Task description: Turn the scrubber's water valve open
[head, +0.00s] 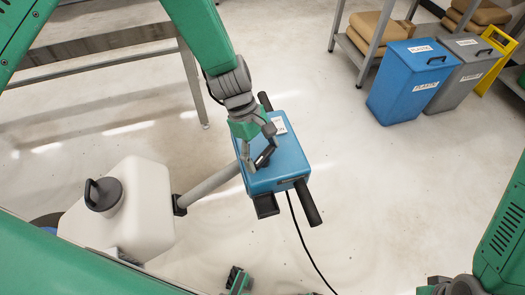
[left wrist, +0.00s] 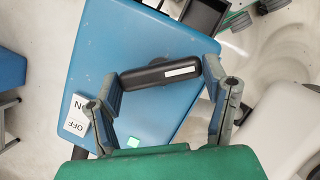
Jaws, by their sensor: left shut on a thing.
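The water valve's black lever (left wrist: 160,72), with a white stripe, is on the top of the scrubber's blue box. In the left wrist view the blue box top (left wrist: 120,50) fills the middle, with an ON/OFF label (left wrist: 76,117) at its left edge. The box also shows in the head view (head: 288,158). My left gripper (head: 264,155) is over it, its two fingers at opposite ends of the lever, shut on it; they also show in the left wrist view (left wrist: 160,85). Part of the lever is hidden in the head view.
A grey pipe (head: 210,184) joins the blue box to a white tank (head: 143,205) with a black cap. A black cable (head: 300,235) runs from the box over the floor. Blue (head: 408,80) and grey (head: 462,70) bins stand at the back right. Floor right of the box is clear.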

